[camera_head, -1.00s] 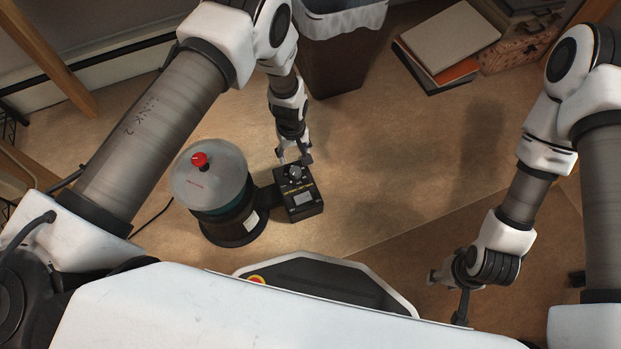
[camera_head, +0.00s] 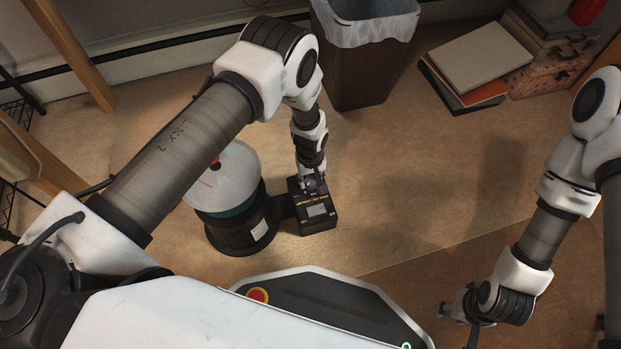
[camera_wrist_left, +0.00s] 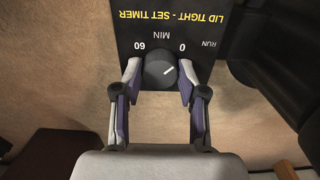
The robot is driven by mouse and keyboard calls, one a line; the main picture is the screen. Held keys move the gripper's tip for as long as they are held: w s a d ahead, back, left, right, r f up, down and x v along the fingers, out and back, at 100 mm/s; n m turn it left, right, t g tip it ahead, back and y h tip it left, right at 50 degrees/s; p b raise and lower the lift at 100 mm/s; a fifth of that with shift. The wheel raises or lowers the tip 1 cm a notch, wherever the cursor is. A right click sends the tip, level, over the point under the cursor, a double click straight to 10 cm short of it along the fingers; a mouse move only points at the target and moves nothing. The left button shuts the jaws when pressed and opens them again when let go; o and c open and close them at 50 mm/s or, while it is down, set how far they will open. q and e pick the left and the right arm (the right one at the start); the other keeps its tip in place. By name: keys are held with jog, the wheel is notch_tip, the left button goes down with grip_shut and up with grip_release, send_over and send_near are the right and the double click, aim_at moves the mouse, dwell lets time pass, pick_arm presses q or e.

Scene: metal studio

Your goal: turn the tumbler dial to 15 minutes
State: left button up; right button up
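The tumbler (camera_head: 238,226) is a dark drum with a pale round lid, attached to a black timer box (camera_head: 318,223). In the left wrist view the dark round dial (camera_wrist_left: 160,72) sits below upside-down print reading 60, MIN, 0 and RUN. My right gripper (camera_head: 458,322) is open and empty, low at the right, far from the box.
The lid's red knob (camera_head: 215,163) is partly hidden behind my left arm. A lined bin (camera_head: 362,75) stands behind the box. Books (camera_head: 480,60) and a patterned case (camera_head: 548,72) lie at the back right. The floor between the box and my right arm is clear.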

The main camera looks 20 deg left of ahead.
pick_arm(q)
jog(key=c, duration=0.4)
jog(key=shift+m+p, duration=0.3)
jog(key=shift+m, duration=0.1)
jog(key=shift+r+m+p, duration=0.1)
jog(key=shift+m+p, duration=0.25)
jog(key=shift+m, duration=0.25)
jog(key=m+p, duration=0.1)
jog(key=m, duration=0.2)
jog(key=shift+p, duration=0.4)
jog(key=m+p, duration=0.1)
jog(key=m, duration=0.4)
jog(key=shift+p, duration=0.4)
jog(key=shift+m+p, duration=0.6)
jog(key=shift+m, duration=1.5)
